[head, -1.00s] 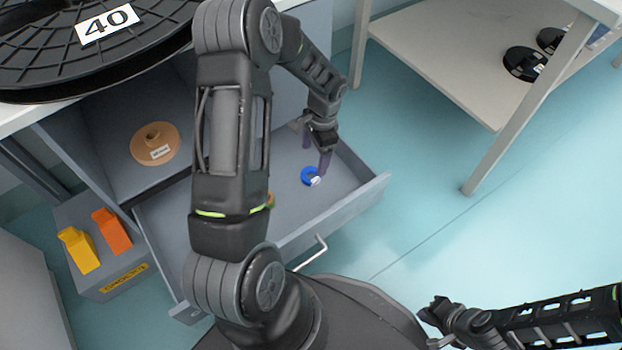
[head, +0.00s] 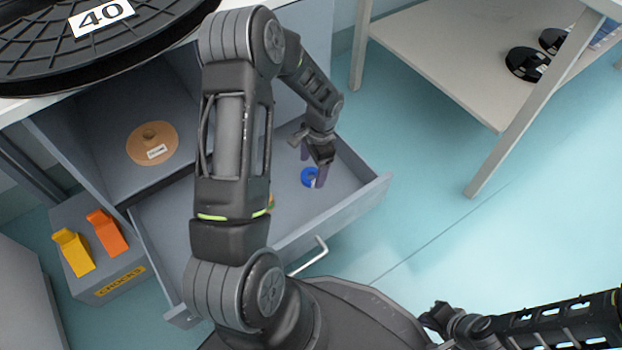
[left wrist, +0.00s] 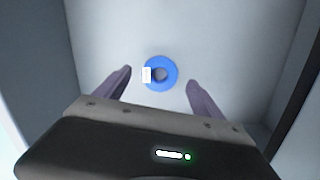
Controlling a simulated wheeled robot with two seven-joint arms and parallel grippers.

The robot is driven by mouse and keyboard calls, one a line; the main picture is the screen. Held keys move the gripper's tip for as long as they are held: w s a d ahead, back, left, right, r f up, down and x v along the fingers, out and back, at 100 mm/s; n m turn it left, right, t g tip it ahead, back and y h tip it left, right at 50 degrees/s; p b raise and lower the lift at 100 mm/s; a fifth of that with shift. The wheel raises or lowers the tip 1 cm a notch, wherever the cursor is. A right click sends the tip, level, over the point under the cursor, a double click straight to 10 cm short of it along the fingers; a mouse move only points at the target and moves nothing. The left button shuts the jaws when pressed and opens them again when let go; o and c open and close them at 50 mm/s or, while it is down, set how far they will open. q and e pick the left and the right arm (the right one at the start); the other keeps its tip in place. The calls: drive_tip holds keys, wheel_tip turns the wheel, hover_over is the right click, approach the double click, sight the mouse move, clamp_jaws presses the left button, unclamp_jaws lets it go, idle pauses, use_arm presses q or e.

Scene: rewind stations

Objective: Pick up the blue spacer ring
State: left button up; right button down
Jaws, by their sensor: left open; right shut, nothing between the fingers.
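The blue spacer ring (head: 308,176) lies flat on the floor of the open drawer (head: 235,228). In the left wrist view the ring (left wrist: 160,86) has a small white tag on its left side. My left gripper (head: 313,170) is open above the drawer floor. In the left wrist view its two fingers (left wrist: 158,88) stand apart to the left and right of the ring, without visible contact. In the head view a finger partly covers the ring. My right gripper (head: 428,318) is at the lower right, away from the drawer, and holds nothing.
A tan disc (head: 152,144) with a label lies in the cabinet compartment left of my arm. A box (head: 110,284) holds a yellow and an orange block. A large black reel (head: 100,50) marked 40 sits above. A shelf (head: 455,60) stands at right. Drawer walls surround the ring.

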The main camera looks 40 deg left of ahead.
use_arm(q)
wheel_tip(320, 180, down, 3)
drive_tip(key=shift+s+r, duration=0.1)
drive_tip(key=shift+r, duration=0.1)
use_arm(e)
drive_tip(key=shift+w+f, duration=0.1)
drive_tip(key=shift+f, duration=0.5)
use_arm(q)
drive_tip(key=shift+c, duration=0.3)
drive_tip(key=c, duration=1.4)
